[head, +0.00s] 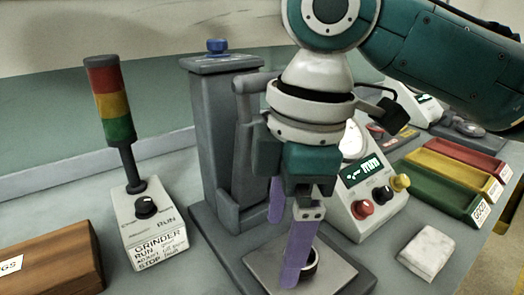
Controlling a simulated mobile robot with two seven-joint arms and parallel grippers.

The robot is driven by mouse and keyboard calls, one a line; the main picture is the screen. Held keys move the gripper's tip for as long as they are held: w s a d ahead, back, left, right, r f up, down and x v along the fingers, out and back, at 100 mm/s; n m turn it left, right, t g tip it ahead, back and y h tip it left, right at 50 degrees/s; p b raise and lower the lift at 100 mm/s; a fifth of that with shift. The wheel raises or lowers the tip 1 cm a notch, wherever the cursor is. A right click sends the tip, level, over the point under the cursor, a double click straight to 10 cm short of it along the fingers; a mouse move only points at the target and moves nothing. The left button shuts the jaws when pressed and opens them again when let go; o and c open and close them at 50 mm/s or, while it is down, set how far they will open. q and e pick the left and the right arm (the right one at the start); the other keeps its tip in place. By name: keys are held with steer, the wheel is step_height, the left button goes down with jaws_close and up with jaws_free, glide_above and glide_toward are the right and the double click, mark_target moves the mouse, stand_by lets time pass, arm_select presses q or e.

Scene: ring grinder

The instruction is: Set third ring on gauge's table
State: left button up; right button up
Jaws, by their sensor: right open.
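A small dark ring (313,262) is at the gauge's flat grey table (342,279), partly hidden behind a finger of my right gripper; it appears to rest on the plate. My right gripper (284,250) points down over the table with its purple fingers apart. One finger is close beside the ring; I cannot tell whether it touches. The gauge's grey column (213,130) with a blue knob stands behind, left of my arm. My left gripper is out of view.
A grinder switch box (158,235) with a red, yellow and green light tower (111,100) stands left. A wooden box (50,265) is at the lower left. A readout box (370,185), a white block (425,252) and red, yellow and green trays (435,190) are right.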

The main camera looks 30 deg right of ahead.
steer(key=s+a+f+m+t, duration=0.1)
steer(key=s+f+m, duration=0.1)
steer(key=s, duration=0.1)
steer(key=s+a+f+m+t, duration=0.1)
steer(key=s+m, duration=0.2)
steer(key=s+a+f+m+y, duration=0.1)
steer(key=s+f+m, duration=0.1)
steer(key=s, duration=0.1)
steer(key=shift+s+a+f+m+t, duration=0.15)
steer(key=shift+s+f+m+t, duration=0.15)
steer(key=shift+s+t, duration=0.1)
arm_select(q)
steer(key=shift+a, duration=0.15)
arm_select(e)
steer(key=s+d+m, duration=0.1)
steer(key=s+d+m+h, duration=0.1)
steer(key=d, duration=0.1)
steer(key=s+d+m, duration=0.1)
steer(key=s+d, duration=0.1)
steer(key=shift+d+f+h, duration=0.1)
steer(key=shift+f+h, duration=0.15)
steer(key=shift+h, duration=0.15)
arm_select(q)
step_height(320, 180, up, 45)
steer(key=p, duration=4.4)
steer(key=shift+p, duration=0.4)
arm_select(e)
step_height(320, 180, up, 45)
